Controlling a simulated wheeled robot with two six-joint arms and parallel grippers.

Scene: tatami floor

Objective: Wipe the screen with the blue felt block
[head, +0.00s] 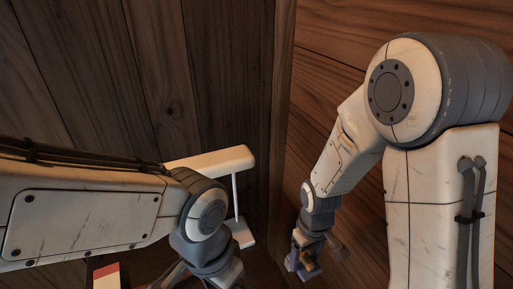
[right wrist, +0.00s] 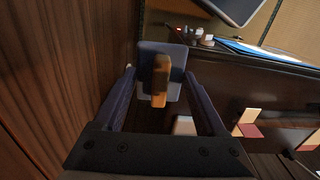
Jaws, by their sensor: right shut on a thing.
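My right gripper (head: 306,262) is low in the middle of the head view, near the wooden wall. In the right wrist view its two fingers (right wrist: 160,100) are shut on the blue felt block (right wrist: 147,52), which has a wooden handle (right wrist: 160,80) facing the camera. The block also shows small and dark in the head view (head: 311,271). A dark panel with a pale edge, apparently the screen (right wrist: 240,8), is cut off at the top of the right wrist view. My left gripper (head: 195,278) is at the bottom of the head view, mostly cut off.
Wood-plank walls meet in a corner behind my arms. A white lamp-like bar (head: 226,160) on a thin post stands behind my left wrist. A red and white piece (head: 106,275) lies at lower left. A blue flat thing (right wrist: 262,48) and small items (right wrist: 188,35) lie below the screen.

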